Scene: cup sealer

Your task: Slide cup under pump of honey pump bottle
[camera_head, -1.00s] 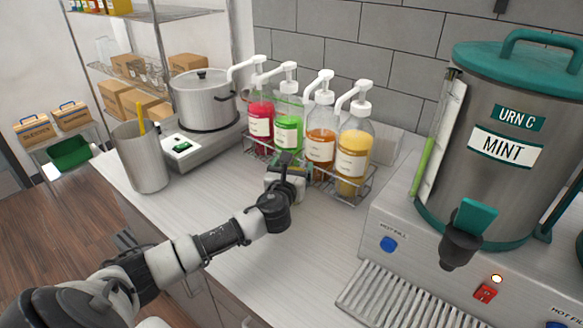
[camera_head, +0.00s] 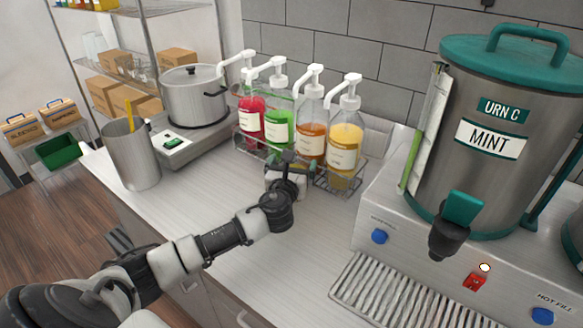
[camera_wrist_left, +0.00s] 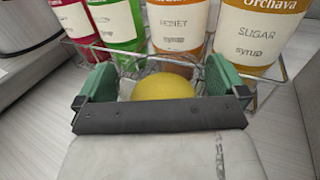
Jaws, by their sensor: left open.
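The honey pump bottle (camera_head: 311,136) is the amber one, third from the left in the rack, with a white pump. Its label also shows in the left wrist view (camera_wrist_left: 180,38), partly legible. My left gripper (camera_head: 288,163) is low at the rack's front, just before the green and amber bottles. In the left wrist view its green fingers (camera_wrist_left: 160,76) are open, one on each side of a clear cup with a rounded yellow mass (camera_wrist_left: 164,87) in it. The cup's lower part is hidden by the gripper, and finger contact is unclear.
A wire rack (camera_head: 333,184) holds the red, green, amber and yellow bottles. A steel urn (camera_head: 492,185) on a dispenser stands at right. A pot (camera_head: 196,98) and a metal container (camera_head: 131,158) are at left. The front counter (camera_head: 300,250) is clear.

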